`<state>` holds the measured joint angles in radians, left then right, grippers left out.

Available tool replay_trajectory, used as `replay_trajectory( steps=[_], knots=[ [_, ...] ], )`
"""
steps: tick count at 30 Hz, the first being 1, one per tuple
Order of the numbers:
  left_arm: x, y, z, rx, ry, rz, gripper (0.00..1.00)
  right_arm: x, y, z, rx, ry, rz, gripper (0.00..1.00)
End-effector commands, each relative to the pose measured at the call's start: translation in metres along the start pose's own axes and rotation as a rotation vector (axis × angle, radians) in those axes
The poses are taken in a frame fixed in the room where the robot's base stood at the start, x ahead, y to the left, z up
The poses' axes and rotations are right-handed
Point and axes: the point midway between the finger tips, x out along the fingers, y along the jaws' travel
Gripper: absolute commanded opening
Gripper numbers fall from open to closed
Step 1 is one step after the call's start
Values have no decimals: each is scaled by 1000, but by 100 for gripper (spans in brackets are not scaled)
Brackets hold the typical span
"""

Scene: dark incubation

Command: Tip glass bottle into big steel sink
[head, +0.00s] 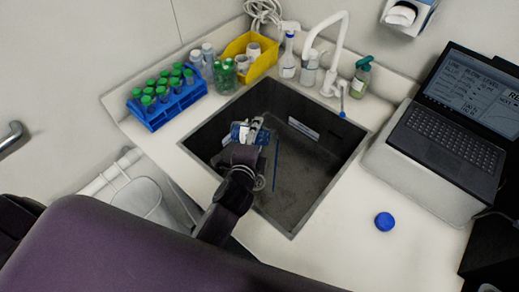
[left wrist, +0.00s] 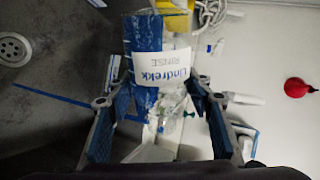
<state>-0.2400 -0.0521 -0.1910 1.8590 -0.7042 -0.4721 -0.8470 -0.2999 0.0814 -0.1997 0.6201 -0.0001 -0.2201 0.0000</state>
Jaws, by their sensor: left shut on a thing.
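The glass bottle (left wrist: 146,35), with a blue part and a white label reading "Lindrekk RINSE", lies between the fingers of my left gripper in the left wrist view. My left gripper (head: 246,136) is shut on it and holds it over the left part of the big steel sink (head: 292,190). In the head view the gripper hides much of the bottle (head: 237,131), and I cannot tell its exact tilt. A thin blue line shows against the sink beside the gripper; I cannot tell whether it is liquid. My right gripper is not in view.
A white tap (head: 339,40) stands behind the sink, with a spray bottle (head: 288,62) and other bottles. A blue rack (head: 170,108) of green-capped tubes and a yellow bin (head: 262,62) stand at the back left. A laptop (head: 448,135) and a blue cap (head: 384,221) are on the right.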

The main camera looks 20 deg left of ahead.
Motion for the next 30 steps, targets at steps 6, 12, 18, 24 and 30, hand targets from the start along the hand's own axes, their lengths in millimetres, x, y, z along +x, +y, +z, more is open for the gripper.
replay_trajectory(
  steps=[6,12,18,24,30],
  knots=[
    [0,-2,0,-1,1,-4,12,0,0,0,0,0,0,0],
    [0,-2,0,-1,2,-4,12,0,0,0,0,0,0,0],
    [-2,-8,-4,85,-26,-5,12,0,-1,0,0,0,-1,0],
    [-3,-11,-4,152,-50,-4,12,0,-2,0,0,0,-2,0],
    [-3,-11,-4,151,-50,-4,12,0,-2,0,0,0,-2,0]
  ],
)
